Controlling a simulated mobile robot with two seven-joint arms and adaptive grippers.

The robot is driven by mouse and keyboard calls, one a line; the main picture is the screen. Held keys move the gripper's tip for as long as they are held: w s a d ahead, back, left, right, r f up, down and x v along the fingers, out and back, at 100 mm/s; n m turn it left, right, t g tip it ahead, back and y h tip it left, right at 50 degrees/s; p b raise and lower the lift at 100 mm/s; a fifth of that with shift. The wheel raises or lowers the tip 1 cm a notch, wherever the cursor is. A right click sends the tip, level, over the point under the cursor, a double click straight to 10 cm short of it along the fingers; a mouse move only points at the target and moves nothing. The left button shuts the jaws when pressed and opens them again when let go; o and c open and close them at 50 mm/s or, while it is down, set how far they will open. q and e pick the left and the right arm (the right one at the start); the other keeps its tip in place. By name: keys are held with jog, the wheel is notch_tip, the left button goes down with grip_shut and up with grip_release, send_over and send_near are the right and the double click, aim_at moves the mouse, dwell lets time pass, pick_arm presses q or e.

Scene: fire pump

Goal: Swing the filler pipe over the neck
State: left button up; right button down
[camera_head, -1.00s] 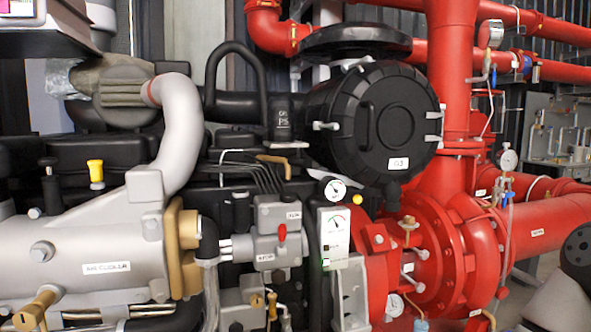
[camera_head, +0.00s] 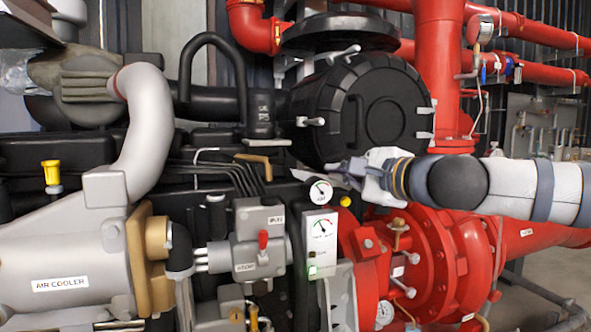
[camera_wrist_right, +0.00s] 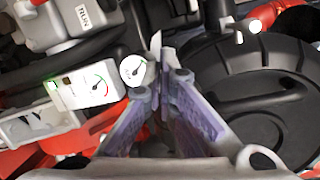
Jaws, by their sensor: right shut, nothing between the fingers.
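My right gripper (camera_head: 338,170) reaches in from the right in front of the lower edge of the round black housing, just above a small round gauge (camera_head: 320,191). In the right wrist view its fingers (camera_wrist_right: 163,85) are shut with nothing held. A bent tan pipe-like piece (camera_head: 255,160) lies left of the gripper, apart from it, above several thin dark lines. A short stub with a yellow cap (camera_head: 51,173) stands farther left. I cannot tell for sure which part is the filler pipe or the neck. My left gripper is out of view.
The round black housing (camera_head: 375,118) with metal latches is close behind the gripper. A white gauge panel (camera_head: 321,245) stands below it. Red pump piping (camera_head: 440,255) is below the forearm, and a grey bent pipe (camera_head: 147,130) rises at left.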

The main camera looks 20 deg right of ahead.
jog(key=shift+f, duration=0.1)
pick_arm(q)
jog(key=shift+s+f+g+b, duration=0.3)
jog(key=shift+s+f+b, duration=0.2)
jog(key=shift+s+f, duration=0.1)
pick_arm(e)
jog(key=w+a, duration=0.5)
jog(key=w, duration=0.2)
jog(key=shift+w+a, duration=0.3)
jog(key=shift+a, duration=0.05)
